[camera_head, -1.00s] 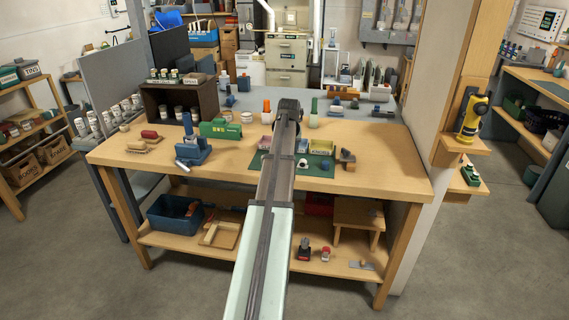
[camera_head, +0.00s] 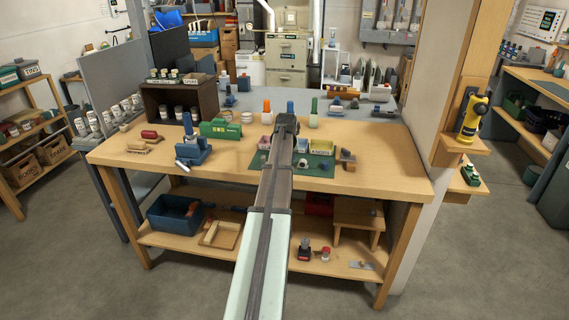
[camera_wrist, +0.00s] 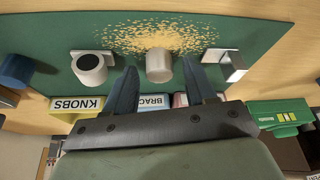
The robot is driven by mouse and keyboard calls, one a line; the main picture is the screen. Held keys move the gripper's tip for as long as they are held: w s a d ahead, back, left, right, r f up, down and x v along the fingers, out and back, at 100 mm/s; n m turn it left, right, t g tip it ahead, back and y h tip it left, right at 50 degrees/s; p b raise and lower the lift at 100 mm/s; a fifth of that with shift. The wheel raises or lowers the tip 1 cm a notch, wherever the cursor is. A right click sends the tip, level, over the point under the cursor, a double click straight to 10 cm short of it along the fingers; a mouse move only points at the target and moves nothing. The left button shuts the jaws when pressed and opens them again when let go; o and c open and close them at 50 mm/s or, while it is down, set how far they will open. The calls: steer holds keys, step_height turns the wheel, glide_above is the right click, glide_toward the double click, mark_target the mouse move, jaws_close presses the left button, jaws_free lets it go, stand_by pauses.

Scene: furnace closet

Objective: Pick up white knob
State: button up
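The white knob (camera_wrist: 159,67) is a short off-white cylinder on the green mat (camera_wrist: 45,35), seen in the wrist view. My gripper (camera_wrist: 157,63) is open, with one dark finger on each side of the knob. A gap shows between the knob and each finger, so it is not gripped. In the head view my gripper (camera_head: 284,150) is over the mat at the front of the workbench, and my arm hides the knob.
A white cylinder with a black top (camera_wrist: 90,68) and a metal bracket (camera_wrist: 228,66) flank the knob. A yellow KNOBS bin (camera_head: 322,147), a BRACKETS bin and a pink bin (camera_head: 267,144) stand behind. A green box (camera_wrist: 280,113) is nearby. Bare wood lies at the bench's front right (camera_head: 385,175).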

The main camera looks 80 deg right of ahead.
jaws_close()
stand_by(0.3)
